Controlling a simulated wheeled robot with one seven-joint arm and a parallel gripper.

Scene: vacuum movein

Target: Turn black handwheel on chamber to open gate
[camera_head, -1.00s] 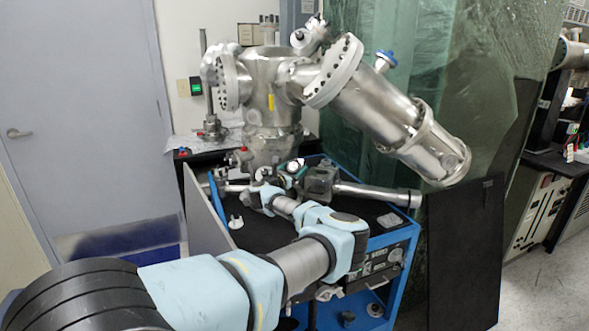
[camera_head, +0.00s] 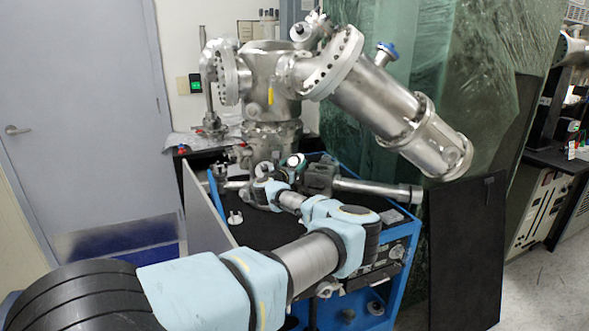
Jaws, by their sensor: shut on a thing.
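My arm reaches from the lower left across the cart to the chamber's lower front. My gripper (camera_head: 243,158) is at the far end of the arm, small and partly hidden by my wrist. It is shut on a small dark part at the chamber's lower front, which appears to be the black handwheel (camera_head: 242,151). The fingers and most of the wheel cannot be made out. The gate itself cannot be seen, so its state cannot be told.
The blue cart (camera_head: 398,281) has a black top with a steel tube (camera_head: 375,189) above it. A large steel cylinder (camera_head: 385,105) slants down to the right from the chamber. A grey panel (camera_head: 207,208) stands at the cart's left, a black panel (camera_head: 464,250) at its right.

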